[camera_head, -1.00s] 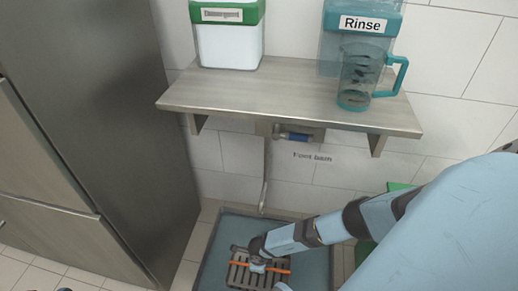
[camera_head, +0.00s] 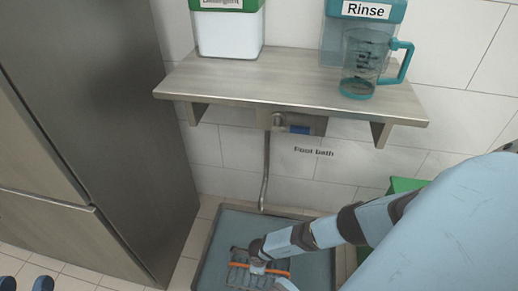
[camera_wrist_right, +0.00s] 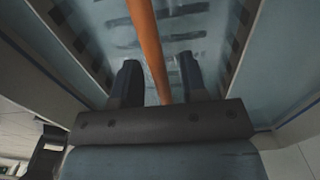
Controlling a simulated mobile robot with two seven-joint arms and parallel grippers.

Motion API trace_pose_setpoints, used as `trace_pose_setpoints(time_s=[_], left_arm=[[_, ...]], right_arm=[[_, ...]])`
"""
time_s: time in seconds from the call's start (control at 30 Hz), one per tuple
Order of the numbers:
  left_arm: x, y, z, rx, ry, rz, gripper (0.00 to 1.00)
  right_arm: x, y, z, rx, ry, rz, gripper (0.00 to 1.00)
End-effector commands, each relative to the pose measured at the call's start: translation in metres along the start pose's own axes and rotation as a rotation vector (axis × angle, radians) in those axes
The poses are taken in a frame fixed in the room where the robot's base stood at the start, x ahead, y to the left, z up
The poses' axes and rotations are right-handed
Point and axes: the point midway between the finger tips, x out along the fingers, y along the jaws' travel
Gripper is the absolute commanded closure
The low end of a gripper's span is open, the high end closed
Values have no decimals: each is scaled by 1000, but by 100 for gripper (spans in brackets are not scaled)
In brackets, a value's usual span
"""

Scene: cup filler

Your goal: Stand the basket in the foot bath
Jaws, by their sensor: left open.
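The foot bath (camera_head: 213,240) is a dark-rimmed basin with bluish liquid, on the floor below its label. The slatted basket (camera_head: 240,276) is inside it, tinted blue as if in the liquid; whether it touches the bottom cannot be seen. Its orange handle (camera_head: 277,273) crosses the top. My right gripper (camera_head: 258,268) is down at the handle. In the right wrist view the handle (camera_wrist_right: 148,45) runs between the two spread fingers (camera_wrist_right: 160,85), with gaps at both sides. My left gripper (camera_head: 26,284) is open and empty at the bottom left edge, only its fingertips showing.
A shelf (camera_head: 290,92) above the bath bears a white detergent container (camera_head: 228,35), a rinse container (camera_head: 335,40) and a jug (camera_head: 362,70). A steel cabinet (camera_head: 120,130) stands left. A green object (camera_head: 403,184) is partly behind my right arm.

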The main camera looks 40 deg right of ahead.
Motion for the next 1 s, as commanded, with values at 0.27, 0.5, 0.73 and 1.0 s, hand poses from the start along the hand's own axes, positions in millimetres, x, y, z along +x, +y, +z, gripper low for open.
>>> trace_pose_setpoints(time_s=[0.27,0.5,0.73,1.0], left_arm=[[2,-1,-8,-11,-6,4,57],[-8,18,-7,-241,-135,9,57],[-15,29,-10,-373,-191,10,57],[-15,29,-18,-389,-160,-1,57]], right_arm=[[-16,-1,0,0,0,-1,61],[-69,-1,0,-1,-1,-1,61],[-108,0,0,-1,-1,0,61],[-123,0,0,0,0,0,61]])
